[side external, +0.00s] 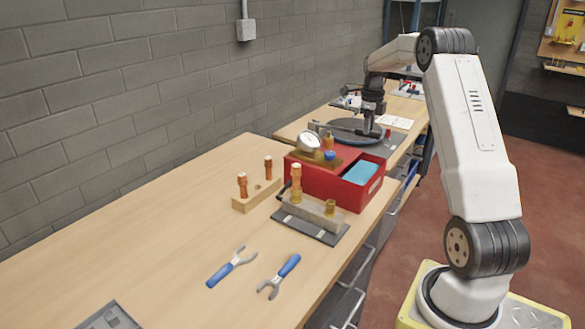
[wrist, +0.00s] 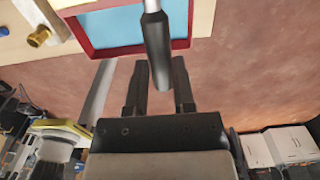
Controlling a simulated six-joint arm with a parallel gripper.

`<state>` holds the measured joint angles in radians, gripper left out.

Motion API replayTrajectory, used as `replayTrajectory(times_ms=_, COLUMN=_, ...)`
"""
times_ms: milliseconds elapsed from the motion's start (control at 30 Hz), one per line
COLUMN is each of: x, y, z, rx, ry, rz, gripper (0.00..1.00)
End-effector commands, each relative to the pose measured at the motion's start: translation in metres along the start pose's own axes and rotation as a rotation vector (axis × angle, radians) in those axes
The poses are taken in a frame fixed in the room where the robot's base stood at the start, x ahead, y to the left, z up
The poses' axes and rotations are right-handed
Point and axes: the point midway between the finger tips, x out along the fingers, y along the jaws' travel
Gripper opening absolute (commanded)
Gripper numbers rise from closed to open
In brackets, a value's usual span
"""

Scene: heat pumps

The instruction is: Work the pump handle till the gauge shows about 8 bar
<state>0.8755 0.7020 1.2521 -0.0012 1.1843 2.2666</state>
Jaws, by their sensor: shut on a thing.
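The red pump box (side external: 318,178) stands on the bench, with an open bay of light blue at its right. Its round gauge (side external: 309,141) sits on top at the left; the dial is too small to read. In the wrist view, the pump handle (wrist: 155,42) is a grey rod with a black grip, reaching over the red rim of the bay. Its grip end lies between the fingers of my gripper (wrist: 162,85), which is shut on it. In the side view my gripper (side external: 369,122) is above and behind the box, and the grip is hard to make out there.
A grey block with brass fittings (side external: 310,212) stands in front of the box. A wooden block with orange-handled pieces (side external: 256,195) is to its left. A round grey-blue disc (side external: 348,131) lies behind.

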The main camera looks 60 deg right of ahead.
Motion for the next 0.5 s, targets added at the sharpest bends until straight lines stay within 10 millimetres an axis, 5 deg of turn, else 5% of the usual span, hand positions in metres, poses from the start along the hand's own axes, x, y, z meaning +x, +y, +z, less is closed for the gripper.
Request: replayTrajectory(times_ms=500, x=-0.008, y=-0.001, z=0.000, rx=0.000, ry=0.000, rz=-0.001, gripper=0.22)
